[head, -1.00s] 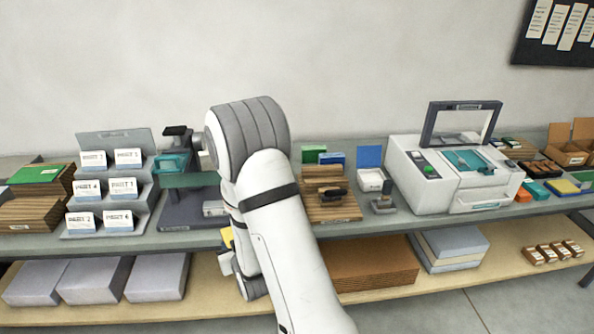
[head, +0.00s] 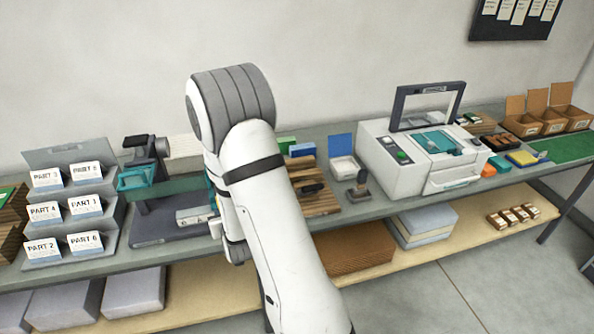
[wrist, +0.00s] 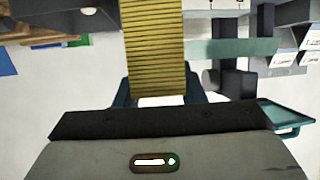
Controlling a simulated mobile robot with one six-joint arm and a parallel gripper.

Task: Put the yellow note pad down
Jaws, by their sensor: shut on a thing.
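The yellow note pad (wrist: 156,45) shows in the wrist view as a ridged, striped yellow block running up from between my fingers to the top edge. My gripper (wrist: 158,84) is shut on it, with one dark blue finger on each side. In the head view my arm covers the gripper, and I cannot make out the held pad there. What lies directly under the pad is not clear.
The bench (head: 365,213) carries a card rack (head: 28,228), a dark press (head: 150,220), a wooden block tray (head: 325,197), a stamp (head: 359,187) and a white printing machine (head: 385,172). Cardboard boxes (head: 562,116), a green mat (head: 565,150) and a yellow flat item (head: 522,158) are at right.

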